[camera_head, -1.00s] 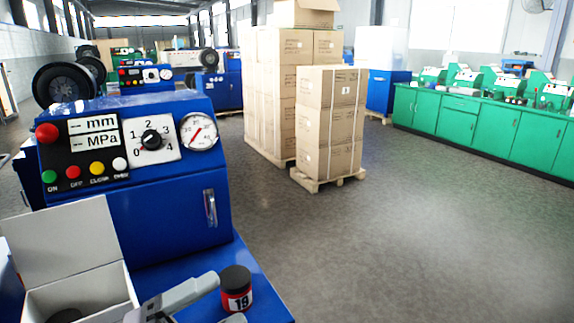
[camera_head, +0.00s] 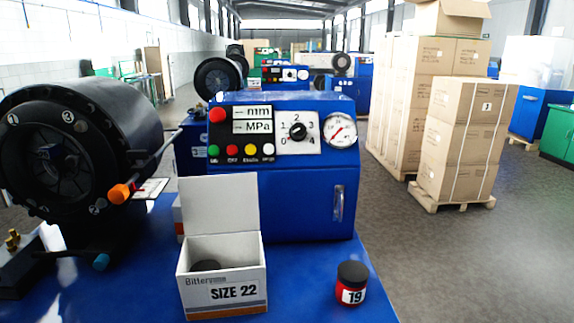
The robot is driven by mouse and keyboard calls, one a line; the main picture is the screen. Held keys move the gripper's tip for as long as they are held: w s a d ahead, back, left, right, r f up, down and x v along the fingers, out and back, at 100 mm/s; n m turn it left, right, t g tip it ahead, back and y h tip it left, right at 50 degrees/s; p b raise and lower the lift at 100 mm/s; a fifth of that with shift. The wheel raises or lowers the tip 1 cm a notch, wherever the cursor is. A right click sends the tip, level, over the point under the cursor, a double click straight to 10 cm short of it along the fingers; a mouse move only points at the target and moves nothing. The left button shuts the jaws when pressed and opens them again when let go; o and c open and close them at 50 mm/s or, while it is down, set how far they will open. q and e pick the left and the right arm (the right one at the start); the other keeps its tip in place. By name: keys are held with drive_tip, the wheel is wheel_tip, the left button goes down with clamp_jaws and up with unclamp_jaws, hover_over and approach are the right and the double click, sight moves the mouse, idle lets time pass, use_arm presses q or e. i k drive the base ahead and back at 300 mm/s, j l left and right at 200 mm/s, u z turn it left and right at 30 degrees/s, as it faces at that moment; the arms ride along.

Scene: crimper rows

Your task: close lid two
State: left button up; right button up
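A white box (camera_head: 222,294) labelled "SIZE 22" stands on the blue bench. Its lid (camera_head: 217,208) is open and stands upright at the back of the box. A dark round piece (camera_head: 206,266) shows inside. A small red jar (camera_head: 351,287) with a black top (camera_head: 352,271) and the number 19 stands to the right of the box, apart from it. Neither gripper is in view.
Behind the box is a blue control cabinet (camera_head: 290,205) with buttons and a gauge. A black crimper head (camera_head: 60,150) with an orange-tipped handle (camera_head: 121,194) stands left. The bench top (camera_head: 310,280) is clear between box and jar. Stacked cartons (camera_head: 465,140) stand right.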

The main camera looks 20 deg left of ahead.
sight(222, 203)
drive_tip(key=k+j, duration=0.1)
drive_tip(key=j, duration=0.2)
drive_tip(key=k+j+z, duration=0.1)
drive_tip(key=j, duration=0.25)
drive_tip(key=k+j+z, duration=0.1)
drive_tip(key=k+j, duration=0.2)
drive_tip(key=j, duration=0.3)
